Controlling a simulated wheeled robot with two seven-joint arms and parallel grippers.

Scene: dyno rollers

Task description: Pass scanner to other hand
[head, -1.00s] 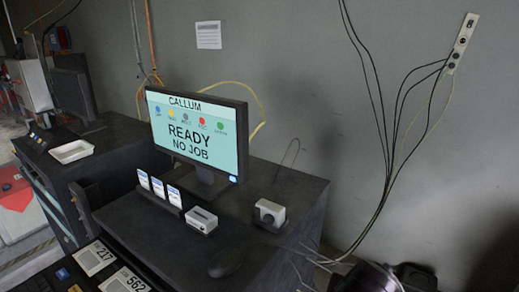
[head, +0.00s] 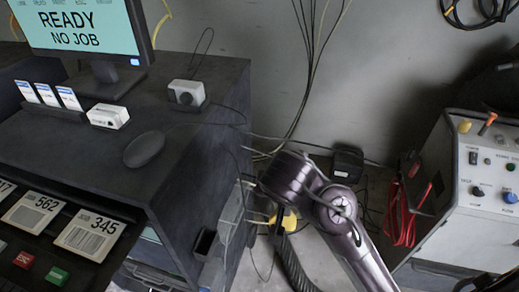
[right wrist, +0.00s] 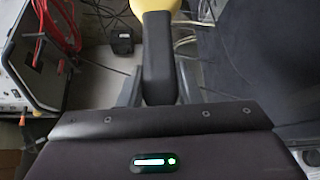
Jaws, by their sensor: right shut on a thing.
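The scanner has a yellow head and a black handle. In the right wrist view, the scanner (right wrist: 158,55) stands out from my right gripper (right wrist: 158,90), which is shut on the handle with a finger on each side. In the head view, the yellow part of the scanner (head: 288,221) shows just below my right wrist, beside the dark desk's right side. The arm hides most of that gripper there. My left gripper is in neither view.
The dark desk (head: 215,85) carries a monitor (head: 85,25), a white camera-like box (head: 186,92), a small white box (head: 108,116) and a mouse (head: 145,148). A grey control box (head: 490,180) with red cables (head: 402,215) stands right. Loose cables hang between.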

